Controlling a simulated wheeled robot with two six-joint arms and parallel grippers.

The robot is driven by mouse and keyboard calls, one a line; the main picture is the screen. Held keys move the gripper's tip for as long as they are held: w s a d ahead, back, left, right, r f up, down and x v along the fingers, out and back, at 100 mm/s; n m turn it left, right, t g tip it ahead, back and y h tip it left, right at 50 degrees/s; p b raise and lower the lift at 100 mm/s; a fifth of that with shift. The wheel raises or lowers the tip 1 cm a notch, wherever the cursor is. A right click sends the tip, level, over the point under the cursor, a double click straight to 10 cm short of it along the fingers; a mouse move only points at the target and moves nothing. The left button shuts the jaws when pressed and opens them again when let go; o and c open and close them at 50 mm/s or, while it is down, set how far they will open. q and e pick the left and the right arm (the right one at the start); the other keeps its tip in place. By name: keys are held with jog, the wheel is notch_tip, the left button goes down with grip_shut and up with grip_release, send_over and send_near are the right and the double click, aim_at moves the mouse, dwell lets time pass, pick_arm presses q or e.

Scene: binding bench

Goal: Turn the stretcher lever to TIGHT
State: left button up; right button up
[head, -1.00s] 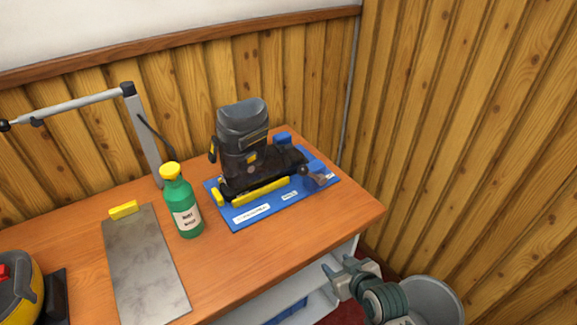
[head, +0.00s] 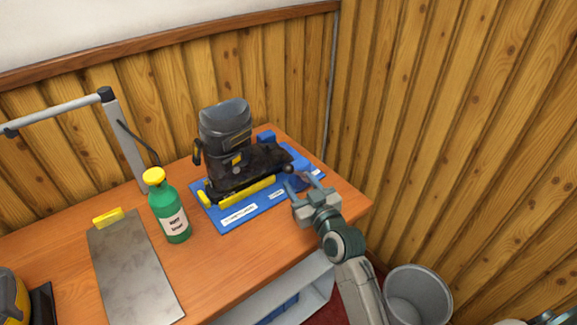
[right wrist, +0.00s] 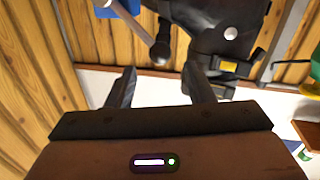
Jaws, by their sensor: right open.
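A dark ski boot (head: 224,125) stands on a blue base (head: 213,217) with white labels, too small to read, on the bench. The stretcher lever is a grey rod with a round black knob (head: 288,169), at the right of the boot. In the right wrist view the lever (right wrist: 133,24) slants down to its knob, just beyond my fingertips and between their lines. My right gripper (head: 303,180) is open and empty at the base's right side; its fingers also show in the right wrist view (right wrist: 160,72). Contact with the lever cannot be told.
A green bottle (head: 173,215) with a yellow cap stands left of the base. A grey metal plate (head: 135,270) with a yellow block lies farther left. A lamp arm (head: 60,115) rises at the back left. A grey bin (head: 418,290) stands on the floor at right.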

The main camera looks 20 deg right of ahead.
aim_at(291, 172)
jog(key=w, duration=0.2)
jog(key=w+p, duration=0.1)
jog(key=w, duration=0.1)
jog(key=w+a, duration=0.1)
jog(key=w, duration=0.2)
grip_shut()
